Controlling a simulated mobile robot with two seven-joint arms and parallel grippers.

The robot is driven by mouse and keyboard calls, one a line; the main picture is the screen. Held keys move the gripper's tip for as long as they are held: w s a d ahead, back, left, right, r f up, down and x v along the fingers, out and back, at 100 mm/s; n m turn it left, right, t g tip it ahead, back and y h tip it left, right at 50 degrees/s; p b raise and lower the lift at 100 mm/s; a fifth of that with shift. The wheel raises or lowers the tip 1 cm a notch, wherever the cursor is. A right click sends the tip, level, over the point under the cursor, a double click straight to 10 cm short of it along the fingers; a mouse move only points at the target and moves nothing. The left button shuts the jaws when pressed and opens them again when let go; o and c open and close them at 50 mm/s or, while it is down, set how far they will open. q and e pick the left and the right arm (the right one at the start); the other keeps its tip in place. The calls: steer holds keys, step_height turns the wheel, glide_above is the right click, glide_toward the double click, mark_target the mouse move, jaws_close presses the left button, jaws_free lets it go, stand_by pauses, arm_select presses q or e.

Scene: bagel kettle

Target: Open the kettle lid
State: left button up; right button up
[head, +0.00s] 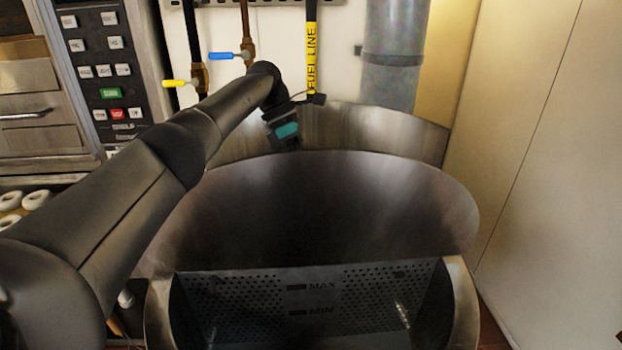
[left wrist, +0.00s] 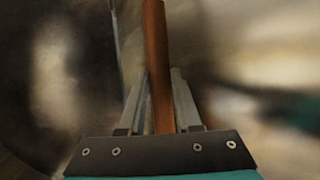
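The kettle lid (head: 330,205) stands raised and tilted back, its dark metal inside facing me. Below it the steel kettle (head: 462,300) is open, showing a perforated inner wall (head: 318,295) marked MAX and MIN. My left gripper (head: 288,138) reaches over the kettle's left side to the lid's top rim, its fingertips hidden from the head view. In the left wrist view, its two fingers (left wrist: 160,85) close on either side of a reddish-brown bar (left wrist: 154,40), which looks like the lid's handle. My right gripper is not in view.
Behind the lid, the wall carries pipes with yellow (head: 176,83) and blue (head: 224,56) valve levers and a FUEL LINE pipe (head: 311,60). A control panel (head: 108,75) is at the left. A pale wall (head: 545,160) closes off the right side.

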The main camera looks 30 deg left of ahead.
arm_select(q)
steer(key=o, duration=0.5)
steer(key=shift+w+a+f, duration=0.1)
steer(key=shift+a+f, duration=0.3)
steer(key=shift+f, duration=0.15)
steer(key=shift+c, duration=0.2)
steer(key=shift+d+r, duration=0.15)
step_height(320, 180, up, 11)
steer(key=shift+f, duration=0.2)
steer(key=shift+r+p, duration=2.95)
steer(key=shift+r, duration=1.75)
steer(key=shift+f, duration=0.1)
